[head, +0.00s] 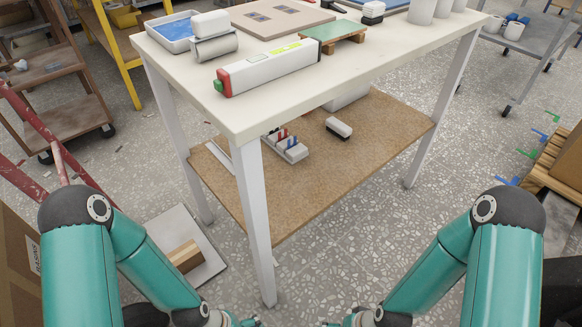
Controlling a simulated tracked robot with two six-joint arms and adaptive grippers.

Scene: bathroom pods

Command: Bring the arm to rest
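My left arm (150,265) comes in from the left and hangs down toward the bottom edge. My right arm (430,270) mirrors it on the right. Both arms bend inward low in the picture, and only small teal parts of them show at the bottom edge near the middle. Both grippers are cut off below the picture, so I see neither fingers nor anything held. The arms are in front of the white table (240,110), with a gap of floor between them.
The table's near leg (257,225) stands between my arms. A long white box (270,68) lies on the tabletop. The lower brown shelf (330,175) holds small items. A red ladder-like frame (60,150) is at left, a wooden pallet (555,170) at right.

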